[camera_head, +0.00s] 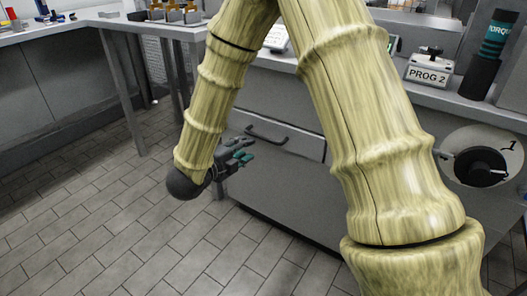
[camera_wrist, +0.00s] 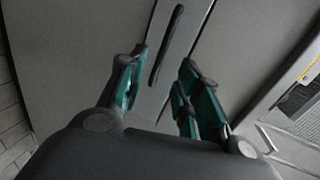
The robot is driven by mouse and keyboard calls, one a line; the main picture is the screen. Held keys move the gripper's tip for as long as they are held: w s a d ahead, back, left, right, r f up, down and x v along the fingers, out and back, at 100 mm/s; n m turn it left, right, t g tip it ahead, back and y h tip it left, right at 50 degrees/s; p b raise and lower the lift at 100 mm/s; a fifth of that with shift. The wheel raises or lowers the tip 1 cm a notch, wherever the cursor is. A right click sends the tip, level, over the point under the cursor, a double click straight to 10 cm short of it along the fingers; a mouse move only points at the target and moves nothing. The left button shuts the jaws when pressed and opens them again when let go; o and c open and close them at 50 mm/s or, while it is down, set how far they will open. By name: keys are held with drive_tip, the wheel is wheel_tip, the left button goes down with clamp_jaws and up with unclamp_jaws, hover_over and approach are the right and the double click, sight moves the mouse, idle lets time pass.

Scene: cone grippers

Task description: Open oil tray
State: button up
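The oil tray appears to be the grey drawer front (camera_head: 295,143) in the cabinet under the bench. It looks flush with the cabinet face. Its dark bar handle (camera_head: 265,138) shows just right of and beyond my gripper (camera_head: 245,151). In the wrist view the handle (camera_wrist: 167,45) lies ahead, between the lines of my two teal-padded fingers. My gripper (camera_wrist: 163,65) is open and empty, its fingers spread apart. I see no clear contact with the handle. My arm hides part of the drawer's surroundings in the head view.
A workbench (camera_head: 415,94) runs above the drawer, with a PROG 2 sign (camera_head: 428,74) and a dark TORQUE cylinder (camera_head: 487,58). A round dial (camera_head: 482,160) is at right. Another bench (camera_head: 60,31) stands at left. The tiled floor (camera_head: 130,225) is clear.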

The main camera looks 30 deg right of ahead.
sight(263, 139)
drive_tip(key=shift+m, duration=0.4)
drive_tip(key=b+x, duration=0.1)
drive_tip(key=x, duration=0.2)
drive_tip(key=b+x, duration=0.2)
drive_tip(key=x, duration=0.2)
drive_tip(key=b+x, duration=0.1)
drive_tip(key=x, duration=0.2)
drive_tip(key=shift+d+r+b, duration=0.2)
drive_tip(key=shift+d+b, duration=0.2)
drive_tip(key=shift+d, duration=0.1)
drive_tip(key=shift+c, duration=0.2)
clamp_jaws()
